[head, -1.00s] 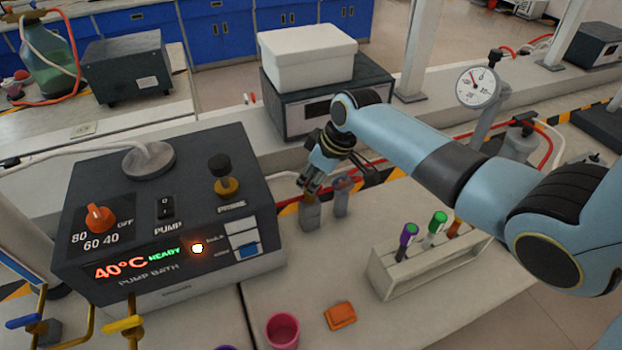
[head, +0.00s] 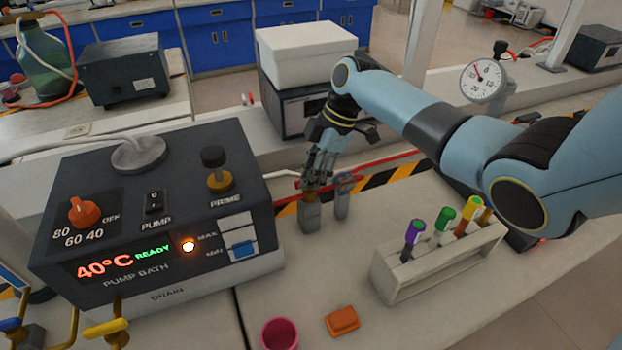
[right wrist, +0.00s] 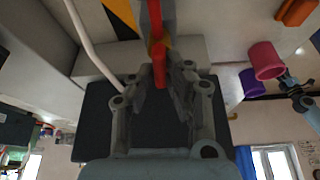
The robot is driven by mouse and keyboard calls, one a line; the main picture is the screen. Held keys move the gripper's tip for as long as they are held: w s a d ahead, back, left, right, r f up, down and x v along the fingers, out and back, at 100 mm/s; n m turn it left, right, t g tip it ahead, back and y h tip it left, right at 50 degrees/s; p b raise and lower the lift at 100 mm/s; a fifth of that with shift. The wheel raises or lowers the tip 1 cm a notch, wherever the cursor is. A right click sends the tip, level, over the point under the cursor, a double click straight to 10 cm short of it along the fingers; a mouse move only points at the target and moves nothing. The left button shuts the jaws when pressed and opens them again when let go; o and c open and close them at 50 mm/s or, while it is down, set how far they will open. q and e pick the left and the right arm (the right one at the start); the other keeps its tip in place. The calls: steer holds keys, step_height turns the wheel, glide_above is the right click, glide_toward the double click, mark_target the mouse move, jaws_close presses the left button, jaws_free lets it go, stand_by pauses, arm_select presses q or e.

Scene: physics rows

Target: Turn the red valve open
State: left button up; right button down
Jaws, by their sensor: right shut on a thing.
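The red valve handle (right wrist: 158,64) shows in the right wrist view as a red bar running between my right gripper's fingers. My right gripper (right wrist: 163,78) is shut on it. In the head view my right gripper (head: 315,182) is low at the top of a short grey post (head: 310,214), and its fingers hide most of the handle. The angle of the valve is hard to judge. My left gripper is not in the head view; a small pale blue and dark arm end (right wrist: 300,95) at the right of the wrist view looks like mine, its jaws too small to read.
A pump bath (head: 165,215) stands left of the gripper. A tube rack (head: 400,280) is to the right, with a pink cup (head: 280,333) and an orange block (head: 342,321) in front. A white box (head: 305,55) on a dark unit stands behind. A gauge (head: 483,80) is at back right.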

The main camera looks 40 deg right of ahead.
steer(key=shift+n, duration=0.5)
steer(key=c, duration=1.3)
jaws_free()
steer(key=shift+c, duration=0.2)
steer(key=v, duration=1.2)
steer(key=shift+w, duration=0.2)
